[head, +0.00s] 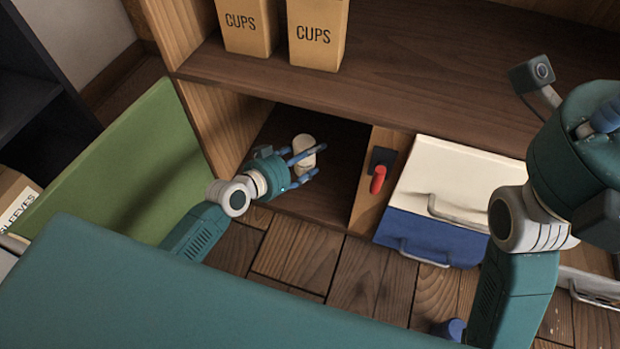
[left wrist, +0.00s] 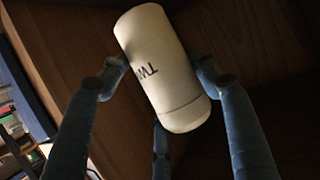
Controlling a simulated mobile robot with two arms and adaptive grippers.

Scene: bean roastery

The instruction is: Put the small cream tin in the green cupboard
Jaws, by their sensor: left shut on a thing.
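The small cream tin (head: 303,143) is inside the open cupboard compartment, held between the fingers of my left gripper (head: 305,164). I cannot tell whether the tin touches the compartment floor (head: 315,200). The green cupboard door (head: 130,170) stands open to the left. My right arm is at the right; its fingers cannot be made out clearly.
Two CUPS boxes (head: 318,35) stand on the shelf above. A red handle (head: 378,180) is on the post right of the compartment. A cream drawer (head: 450,175) and a blue drawer (head: 430,235) stick out to the right. A SLEEVES box (head: 15,200) is at far left.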

